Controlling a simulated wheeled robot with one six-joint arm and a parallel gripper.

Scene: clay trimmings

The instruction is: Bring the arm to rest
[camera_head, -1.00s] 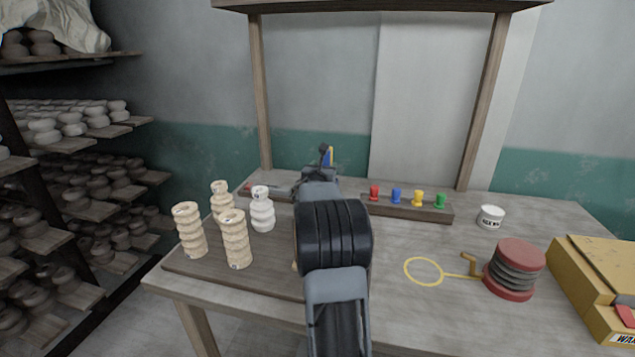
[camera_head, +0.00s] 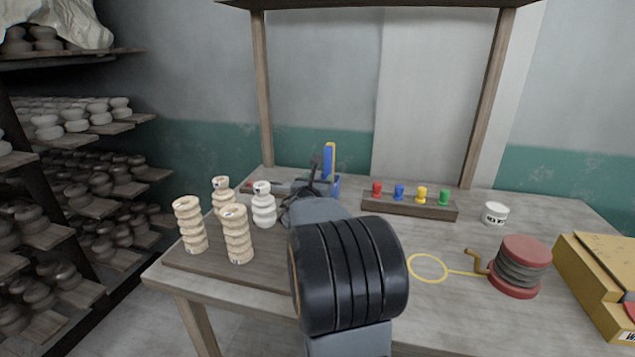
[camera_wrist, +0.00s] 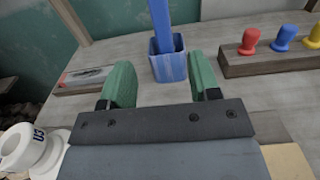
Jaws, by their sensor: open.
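My gripper (camera_wrist: 162,85) has two green fingers, spread apart with nothing between them in the wrist view. In the head view my arm reaches over the table, and its dark wrist end (camera_head: 312,190) is partly hidden behind my own arm. Beyond the fingers stands a blue cup (camera_wrist: 168,62) with a blue upright piece in it. It also shows in the head view (camera_head: 333,186), just past the gripper. A white ribbed spool (camera_head: 263,206) stands left of the gripper. It shows at the lower left of the wrist view (camera_wrist: 40,150).
Several beige ribbed spools (camera_head: 188,225) stand on a dark board at left. A wooden rack (camera_head: 410,208) with coloured pegs lies at centre right. A yellow loop (camera_head: 428,268), a red-ended reel (camera_head: 522,267), a white tub (camera_head: 495,213) and a yellow box (camera_head: 600,275) are at right.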

